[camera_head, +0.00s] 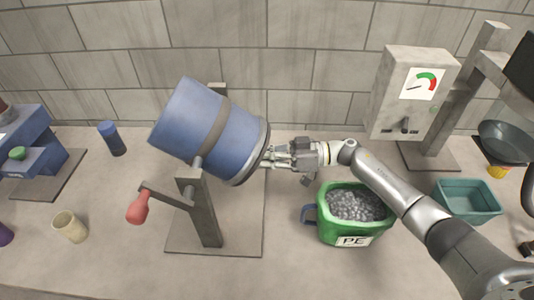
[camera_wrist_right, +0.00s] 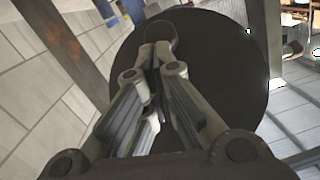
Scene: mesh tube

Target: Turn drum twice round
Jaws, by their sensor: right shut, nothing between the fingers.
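A blue drum (camera_head: 205,130) with a grey band hangs tilted on a grey stand, its right end lower. A crank arm with a red handle (camera_head: 138,208) sticks out to the left in front of the stand. My right gripper (camera_head: 270,156) is at the drum's right end, with its fingers close to the dark rim; I cannot tell if they touch. In the right wrist view the fingers (camera_wrist_right: 157,50) are closed together in front of the dark round drum end (camera_wrist_right: 225,65), with nothing between them. My left gripper is not in view.
A green bucket (camera_head: 323,226) marked PE, full of grey pellets, stands below my right arm. A teal tray (camera_head: 468,202) and a gauge box (camera_head: 412,90) are at the right.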

